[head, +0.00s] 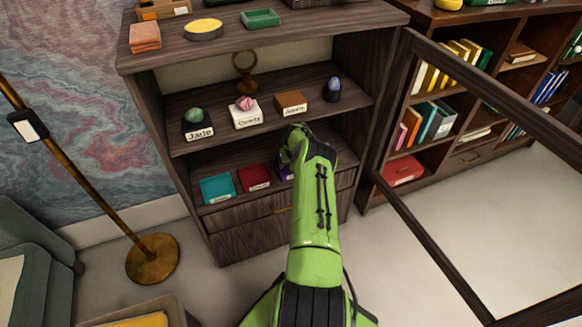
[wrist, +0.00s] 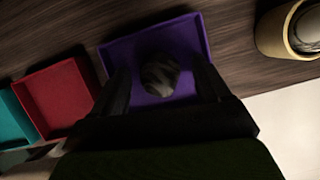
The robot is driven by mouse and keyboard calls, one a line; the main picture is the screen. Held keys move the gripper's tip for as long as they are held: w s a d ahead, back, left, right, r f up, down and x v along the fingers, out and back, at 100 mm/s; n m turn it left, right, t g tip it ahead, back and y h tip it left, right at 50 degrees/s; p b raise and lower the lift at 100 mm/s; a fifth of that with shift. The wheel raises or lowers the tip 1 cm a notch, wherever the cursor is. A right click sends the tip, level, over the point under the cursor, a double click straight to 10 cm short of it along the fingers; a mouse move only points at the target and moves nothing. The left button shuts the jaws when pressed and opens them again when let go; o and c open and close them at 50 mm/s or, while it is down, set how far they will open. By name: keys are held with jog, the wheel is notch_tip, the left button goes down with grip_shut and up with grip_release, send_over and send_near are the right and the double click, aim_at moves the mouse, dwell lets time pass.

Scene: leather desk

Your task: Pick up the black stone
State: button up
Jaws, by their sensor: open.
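The black stone (wrist: 160,74), dark with lighter grey streaks, lies in a purple tray (wrist: 128,48) in the wrist view. My gripper (wrist: 161,78) is open, with one dark finger on each side of the stone. I cannot tell whether the fingers touch it. In the head view my arm reaches into the lower shelf, and its end hides the stone and my fingers. Only a sliver of the purple tray (head: 284,173) shows there.
A red tray (head: 254,178) and a teal tray (head: 217,188) stand left of the purple one. The shelf above (head: 180,150) holds labelled stands with stones. An open framed door (head: 400,215) stands at right. A round beige container (wrist: 268,35) is right of the purple tray.

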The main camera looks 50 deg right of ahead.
jog(key=shift+c, duration=0.4)
jog(key=c, duration=1.1)
jog(key=shift+s+r, duration=0.1)
jog(key=shift+r, duration=0.05)
